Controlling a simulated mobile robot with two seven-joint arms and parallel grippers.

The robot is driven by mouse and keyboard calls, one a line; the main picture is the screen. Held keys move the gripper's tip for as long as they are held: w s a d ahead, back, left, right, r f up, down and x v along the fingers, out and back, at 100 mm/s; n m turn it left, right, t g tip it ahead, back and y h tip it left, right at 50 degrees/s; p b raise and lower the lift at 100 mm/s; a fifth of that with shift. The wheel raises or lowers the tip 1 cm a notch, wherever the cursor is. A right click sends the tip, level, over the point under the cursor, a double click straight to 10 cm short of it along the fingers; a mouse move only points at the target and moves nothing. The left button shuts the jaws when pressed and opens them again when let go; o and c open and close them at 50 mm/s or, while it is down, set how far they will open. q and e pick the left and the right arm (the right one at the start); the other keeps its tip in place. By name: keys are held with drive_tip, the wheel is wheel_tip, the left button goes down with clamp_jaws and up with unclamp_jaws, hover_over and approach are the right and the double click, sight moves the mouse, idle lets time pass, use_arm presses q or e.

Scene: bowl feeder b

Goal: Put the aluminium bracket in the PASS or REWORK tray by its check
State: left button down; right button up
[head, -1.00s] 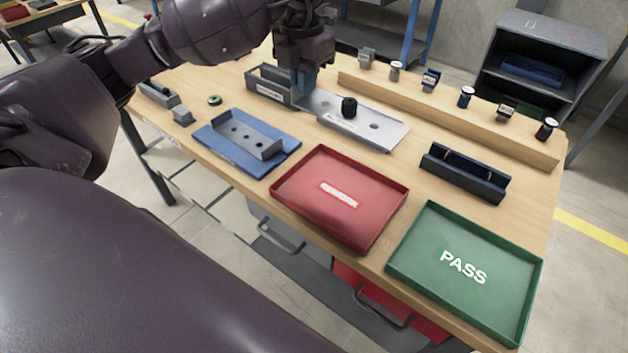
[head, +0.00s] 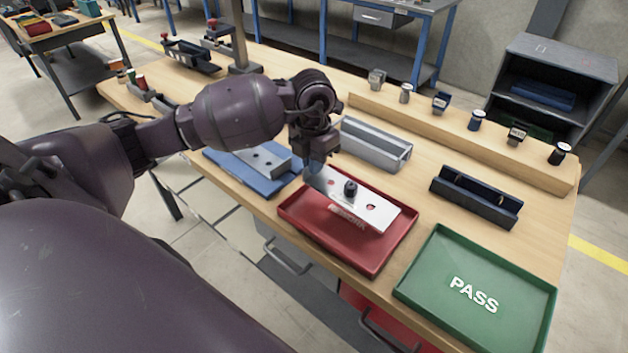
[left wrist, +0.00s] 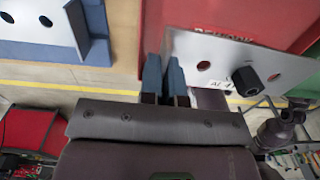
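The aluminium bracket (head: 352,200) is a silver plate with round holes and a black knob standing on it. It is over the red REWORK tray (head: 291,212), slightly tilted in the head view, with red showing through its holes. My left gripper (head: 315,170) is at the plate's left end, its blue fingers closed on it. In the left wrist view the fingers (left wrist: 166,80) meet the bracket's (left wrist: 215,62) near edge; the exact grip is partly hidden. Whether the plate touches the tray floor is unclear. The green PASS tray (head: 430,292) is empty at front right. My right gripper is not seen.
A grey channel fixture (head: 375,145) stands empty behind the red tray. A blue mat (head: 279,184) with a grey bracket (head: 262,158) lies left, partly behind my arm. A dark blue holder (head: 476,197) stands right. A wooden ledge (head: 450,140) with several small items runs along the back.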

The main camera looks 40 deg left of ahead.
sight(314, 195)
use_arm(q)
wheel_tip(314, 195, down, 5)
drive_tip(key=shift+f, duration=0.2)
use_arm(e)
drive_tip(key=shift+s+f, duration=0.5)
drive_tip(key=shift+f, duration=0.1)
use_arm(q)
drive_tip(key=shift+f+b, duration=0.35)
drive_tip(key=shift+f, duration=0.05)
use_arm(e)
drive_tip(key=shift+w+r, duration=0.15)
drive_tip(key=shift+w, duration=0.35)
use_arm(q)
drive_tip(key=shift+f, duration=0.25)
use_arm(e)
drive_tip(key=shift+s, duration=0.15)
